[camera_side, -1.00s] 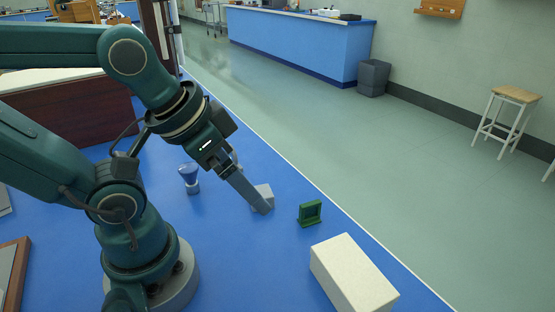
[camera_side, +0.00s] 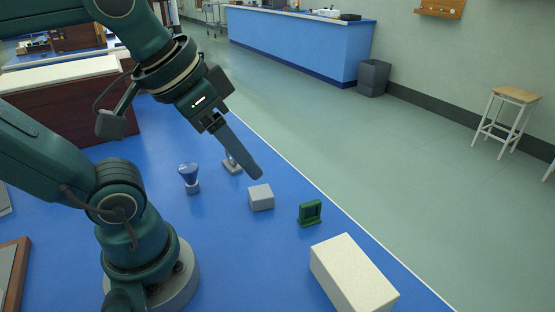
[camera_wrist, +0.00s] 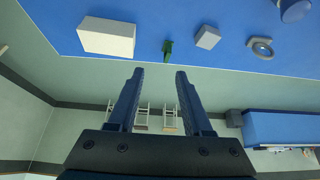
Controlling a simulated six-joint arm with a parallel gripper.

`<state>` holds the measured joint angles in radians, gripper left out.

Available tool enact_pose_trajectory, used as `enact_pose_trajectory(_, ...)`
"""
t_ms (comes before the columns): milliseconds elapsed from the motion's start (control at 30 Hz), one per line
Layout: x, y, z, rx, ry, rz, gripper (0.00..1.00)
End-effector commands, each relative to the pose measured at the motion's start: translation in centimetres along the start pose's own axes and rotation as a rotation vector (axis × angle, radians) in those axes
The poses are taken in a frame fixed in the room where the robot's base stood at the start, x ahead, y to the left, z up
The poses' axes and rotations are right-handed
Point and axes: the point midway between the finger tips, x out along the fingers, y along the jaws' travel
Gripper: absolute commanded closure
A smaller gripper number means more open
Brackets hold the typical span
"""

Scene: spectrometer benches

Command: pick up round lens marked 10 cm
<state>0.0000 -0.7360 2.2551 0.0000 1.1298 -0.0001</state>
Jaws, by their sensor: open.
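A round lens in a grey ring (camera_wrist: 262,48) shows at the upper right of the wrist view. In the side view its stand with a grey base (camera_side: 232,167) is partly hidden behind my fingers. No 10 cm mark is readable on either. My gripper (camera_side: 255,170) is open and empty above the bench; in the wrist view its fingers (camera_wrist: 160,72) point away from the lens, toward the green holder's side.
A grey block (camera_side: 261,198), a green square holder (camera_side: 310,213) and a large white block (camera_side: 353,275) stand in a row toward the bench's right edge. Blue bench surface is clear between them. Beyond the edge are floor, a stool (camera_side: 510,115) and a bin (camera_side: 374,78).

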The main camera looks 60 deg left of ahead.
Motion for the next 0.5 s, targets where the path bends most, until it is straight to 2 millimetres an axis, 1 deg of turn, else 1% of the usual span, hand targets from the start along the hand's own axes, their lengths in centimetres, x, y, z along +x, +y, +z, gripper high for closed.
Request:
enact_pose_trajectory(33,-0.3,-0.4,-0.4,0.025,-0.014,-0.018,0.50)
enact_pose_trajectory(100,0.5,-1.9,-0.4,0.123,-0.071,-0.084,0.50)
enact_pose_trajectory(267,1.7,-5.6,-0.9,0.357,-0.208,-0.220,0.50)
enact_pose_trajectory(367,2.4,-8.4,-1.4,0.535,-0.327,-0.308,0.50)
enact_pose_trajectory(467,3.0,-11.7,-2.2,0.744,-0.484,-0.395,0.50)
enact_pose_trajectory(500,3.2,-13.1,-2.6,0.834,-0.556,-0.427,0.50)
